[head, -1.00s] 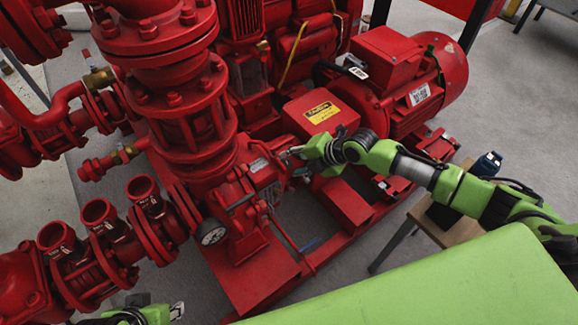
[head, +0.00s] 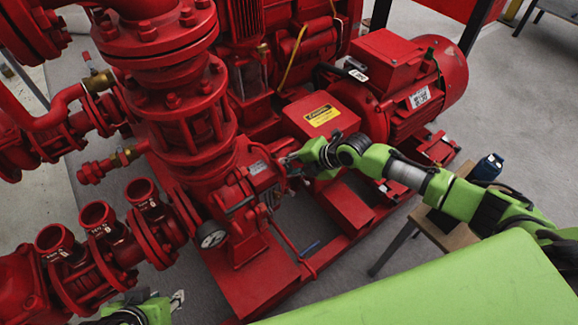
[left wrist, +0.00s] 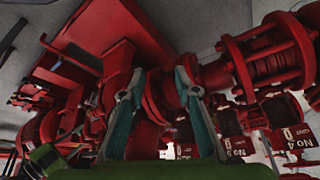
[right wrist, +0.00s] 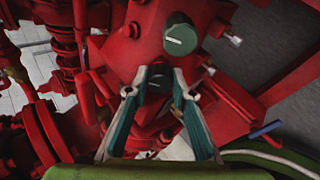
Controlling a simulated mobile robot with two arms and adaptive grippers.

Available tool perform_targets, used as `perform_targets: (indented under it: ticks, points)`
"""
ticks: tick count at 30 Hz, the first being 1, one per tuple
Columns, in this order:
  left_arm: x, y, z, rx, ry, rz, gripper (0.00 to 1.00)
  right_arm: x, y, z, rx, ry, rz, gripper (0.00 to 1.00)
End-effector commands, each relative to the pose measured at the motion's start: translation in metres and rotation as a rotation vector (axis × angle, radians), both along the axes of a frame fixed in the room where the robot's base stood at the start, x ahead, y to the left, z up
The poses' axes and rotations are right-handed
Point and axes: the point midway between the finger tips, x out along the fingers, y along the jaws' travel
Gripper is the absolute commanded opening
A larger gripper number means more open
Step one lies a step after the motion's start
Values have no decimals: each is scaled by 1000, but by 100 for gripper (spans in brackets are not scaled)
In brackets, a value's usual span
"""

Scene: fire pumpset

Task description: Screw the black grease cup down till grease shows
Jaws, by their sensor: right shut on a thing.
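The black grease cup (right wrist: 154,83) is a small dark round cap on the red pump housing (right wrist: 145,45), between my right fingertips in the right wrist view. The fingers partly cover it. My right gripper (right wrist: 158,75) is shut on it; in the head view the right gripper (head: 287,164) is at the housing's right side. A larger green cap (right wrist: 181,40) with a white mark sits just beyond the fingertips. I cannot see any grease. My left gripper (head: 177,299) is low at the left in the head view; in the left wrist view (left wrist: 158,75) it is open and empty.
A pressure gauge (head: 212,235) and three open red pipe stubs (head: 97,218) stand left of the housing. The red motor (head: 405,85) is behind my right arm. A small wooden table (head: 440,232) with a dark blue item (head: 487,167) is at the right.

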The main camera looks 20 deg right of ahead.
Motion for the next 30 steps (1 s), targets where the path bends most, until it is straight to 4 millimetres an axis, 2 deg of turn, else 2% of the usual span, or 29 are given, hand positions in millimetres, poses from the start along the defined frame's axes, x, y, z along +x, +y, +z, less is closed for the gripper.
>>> perform_targets:
  ticks: [14, 21, 30]
  points:
    - [-12, 3, -2, 10, 50, 4, 29, -2, 0, -1, 186, 70, -198, 1]
    - [-40, 11, -8, 30, 156, 13, 29, -2, -1, -1, 336, 124, -359, 1]
    - [-37, 10, 6, 29, 146, 12, 29, -3, 0, 0, 522, 193, -556, 1]
